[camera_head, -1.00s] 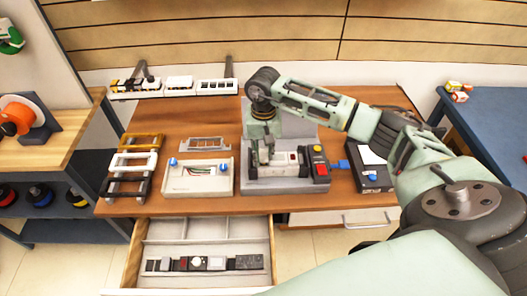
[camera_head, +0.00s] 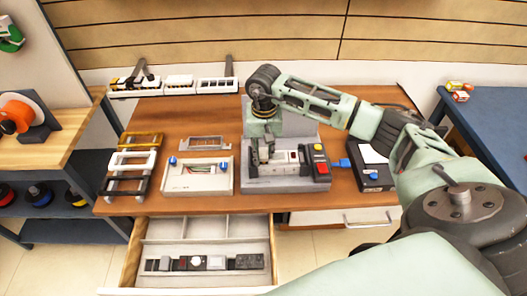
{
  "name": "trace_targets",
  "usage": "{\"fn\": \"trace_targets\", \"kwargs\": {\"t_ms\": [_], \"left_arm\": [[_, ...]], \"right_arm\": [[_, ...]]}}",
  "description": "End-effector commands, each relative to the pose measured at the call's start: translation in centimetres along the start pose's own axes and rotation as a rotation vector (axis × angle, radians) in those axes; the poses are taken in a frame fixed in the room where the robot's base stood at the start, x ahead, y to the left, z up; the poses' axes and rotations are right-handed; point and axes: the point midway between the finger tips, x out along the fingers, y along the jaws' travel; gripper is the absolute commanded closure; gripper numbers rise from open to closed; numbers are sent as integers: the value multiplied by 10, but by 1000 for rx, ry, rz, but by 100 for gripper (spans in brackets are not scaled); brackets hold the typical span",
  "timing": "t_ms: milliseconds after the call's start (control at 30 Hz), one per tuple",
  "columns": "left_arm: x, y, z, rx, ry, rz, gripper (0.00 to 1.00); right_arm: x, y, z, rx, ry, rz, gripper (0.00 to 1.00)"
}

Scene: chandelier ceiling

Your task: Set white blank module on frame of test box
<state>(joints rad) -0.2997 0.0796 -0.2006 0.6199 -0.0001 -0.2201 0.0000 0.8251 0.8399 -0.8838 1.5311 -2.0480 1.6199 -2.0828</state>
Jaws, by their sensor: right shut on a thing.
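The grey test box (camera_head: 285,184) stands at the right middle of the table, with a raised back panel and yellow and red buttons on its right side. A frame (camera_head: 283,158) lies on its top and carries a white part with a small red mark. My right gripper (camera_head: 265,156) points down over the left part of this frame, fingers at frame height. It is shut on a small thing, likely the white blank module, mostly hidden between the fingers. I cannot tell whether the module touches the frame. My left gripper is not in view.
A white tray with wires (camera_head: 198,185) stands left of the test box. A rack of frames (camera_head: 131,172) is at the far left. An open drawer (camera_head: 205,229) holds several modules. A black device (camera_head: 374,178) stands to the right. Frames on a rail (camera_head: 180,84) line the back.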

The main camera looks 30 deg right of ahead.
Motion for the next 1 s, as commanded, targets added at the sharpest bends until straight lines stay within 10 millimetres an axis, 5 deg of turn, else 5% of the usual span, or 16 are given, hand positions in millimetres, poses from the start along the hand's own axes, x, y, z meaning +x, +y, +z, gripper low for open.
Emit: {"fn": "trace_targets", "kwargs": {"t_ms": [367, 400, 633, 1000], "left_arm": [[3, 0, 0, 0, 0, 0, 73], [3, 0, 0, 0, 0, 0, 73], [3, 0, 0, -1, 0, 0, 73], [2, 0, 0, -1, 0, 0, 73]], "right_arm": [[10, 3, 6, 0, -17, 14, 100], [10, 3, 6, 0, -17, 13, 77], [10, 2, 6, -2, -18, 12, 57], [7, 1, 5, -4, -14, 6, 57]]}}
